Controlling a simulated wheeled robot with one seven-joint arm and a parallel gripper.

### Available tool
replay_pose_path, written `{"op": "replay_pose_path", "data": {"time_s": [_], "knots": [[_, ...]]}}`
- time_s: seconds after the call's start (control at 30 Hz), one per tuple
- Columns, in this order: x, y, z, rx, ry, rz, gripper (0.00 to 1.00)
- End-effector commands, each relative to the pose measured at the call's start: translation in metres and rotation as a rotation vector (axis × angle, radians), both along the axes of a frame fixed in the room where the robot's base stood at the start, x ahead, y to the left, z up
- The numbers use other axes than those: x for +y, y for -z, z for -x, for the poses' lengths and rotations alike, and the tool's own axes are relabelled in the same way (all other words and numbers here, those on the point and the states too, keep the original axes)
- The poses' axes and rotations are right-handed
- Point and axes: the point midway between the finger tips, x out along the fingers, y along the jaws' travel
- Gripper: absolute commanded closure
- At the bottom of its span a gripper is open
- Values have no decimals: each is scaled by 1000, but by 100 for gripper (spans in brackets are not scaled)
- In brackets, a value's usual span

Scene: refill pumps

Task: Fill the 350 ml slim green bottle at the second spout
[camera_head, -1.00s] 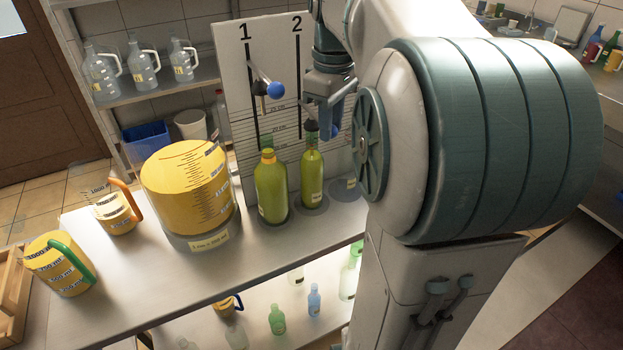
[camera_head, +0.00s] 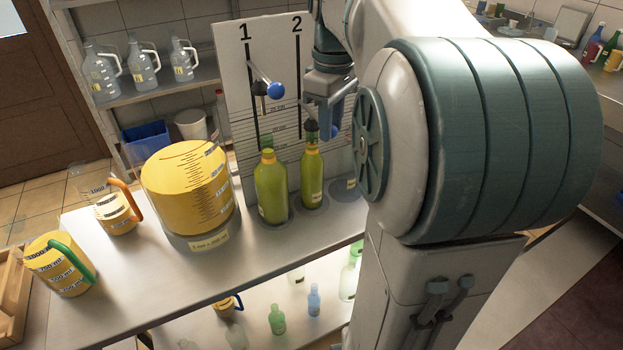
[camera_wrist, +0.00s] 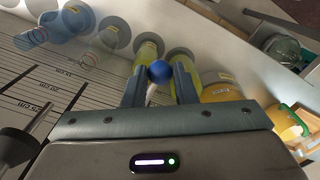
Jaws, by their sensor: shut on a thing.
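The slim green bottle (camera_head: 312,182) stands upright under the second spout (camera_head: 311,126), below the number 2. A yellow-orange band shows in its neck. It also shows in the wrist view (camera_wrist: 146,50), partly behind my fingers. My gripper (camera_head: 329,122) is beside and above the second spout. In the wrist view its fingers are shut on a blue ball knob (camera_wrist: 158,71) on a pale stem, apparently the second spout's lever.
A wider green bottle (camera_head: 270,190) stands close on the left under spout 1, whose blue knob (camera_head: 276,90) is free. A large yellow measuring container (camera_head: 188,190) and two handled jugs stand further left. The counter front (camera_head: 190,265) is clear.

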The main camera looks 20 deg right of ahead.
Motion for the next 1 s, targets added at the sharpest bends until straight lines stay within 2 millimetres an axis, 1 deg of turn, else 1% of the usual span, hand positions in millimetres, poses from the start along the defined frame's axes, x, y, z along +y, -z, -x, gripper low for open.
{"op": "replay_pose_path", "data": {"time_s": [1.0], "knots": [[0, -100, 0, -1, 0, 0, 90]]}}
